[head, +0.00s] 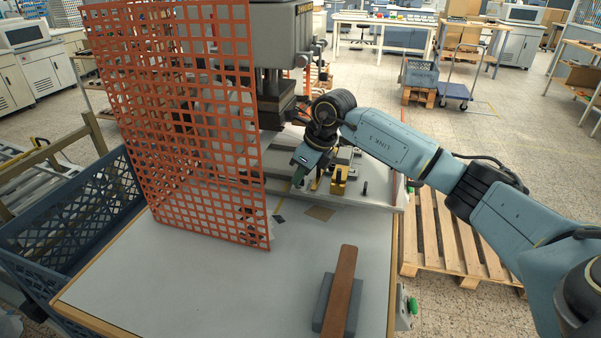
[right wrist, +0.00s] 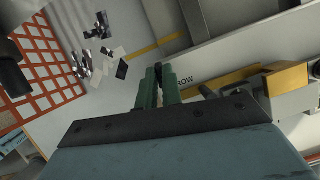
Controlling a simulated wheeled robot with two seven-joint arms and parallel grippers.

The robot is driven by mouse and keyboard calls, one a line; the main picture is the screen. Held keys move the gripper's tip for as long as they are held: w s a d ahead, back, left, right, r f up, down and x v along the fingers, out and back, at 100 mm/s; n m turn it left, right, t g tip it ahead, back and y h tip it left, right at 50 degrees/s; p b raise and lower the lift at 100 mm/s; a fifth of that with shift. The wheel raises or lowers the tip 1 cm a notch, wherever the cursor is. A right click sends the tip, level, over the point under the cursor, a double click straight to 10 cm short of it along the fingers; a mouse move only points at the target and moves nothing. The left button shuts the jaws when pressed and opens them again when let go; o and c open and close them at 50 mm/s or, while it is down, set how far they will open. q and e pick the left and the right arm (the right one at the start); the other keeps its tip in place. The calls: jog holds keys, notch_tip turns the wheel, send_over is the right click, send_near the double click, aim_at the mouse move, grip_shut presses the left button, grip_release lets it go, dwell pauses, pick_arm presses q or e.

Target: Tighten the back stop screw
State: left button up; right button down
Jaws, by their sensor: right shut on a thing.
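My right gripper (head: 298,180) reaches down at the stamping press bed, to the left of the brass-coloured stop parts (head: 339,181). In the right wrist view its two green fingers (right wrist: 158,78) are close together, shut on a small dark piece between them, most likely the back stop screw. The fingers hide most of this piece. A brass-coloured block (right wrist: 286,79) lies to the right of the fingers in that view, beside a pale rail with lettering. The press (head: 275,45) stands behind the gripper. My left gripper is not in view.
An orange mesh guard (head: 190,150) stands upright left of the gripper. A brown bar (head: 341,290) lies on a grey block at the table's front right. Foil scraps (right wrist: 103,45) lie near the guard. The front left of the table (head: 170,285) is clear.

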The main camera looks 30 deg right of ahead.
jog(key=m+h, duration=0.1)
jog(key=m, duration=0.2)
jog(key=shift+m+t, duration=0.3)
jog(key=m, duration=0.1)
jog(key=m+h, duration=0.1)
jog(key=m, duration=0.1)
jog(key=shift+a+m+h, duration=0.2)
jog(key=shift+m+h, duration=0.1)
jog(key=m+h+b, duration=0.1)
jog(key=m+h, duration=0.1)
jog(key=m, duration=0.3)
jog(key=shift+a, duration=0.1)
jog(key=shift+w+m+g+h, duration=0.1)
jog(key=shift+m+g+h, duration=0.5)
jog(key=shift+m, duration=1.4)
jog(key=c, duration=1.6)
grip_release()
jog(key=shift+o, duration=0.2)
jog(key=shift+a+r, duration=0.1)
jog(key=shift+r, duration=0.05)
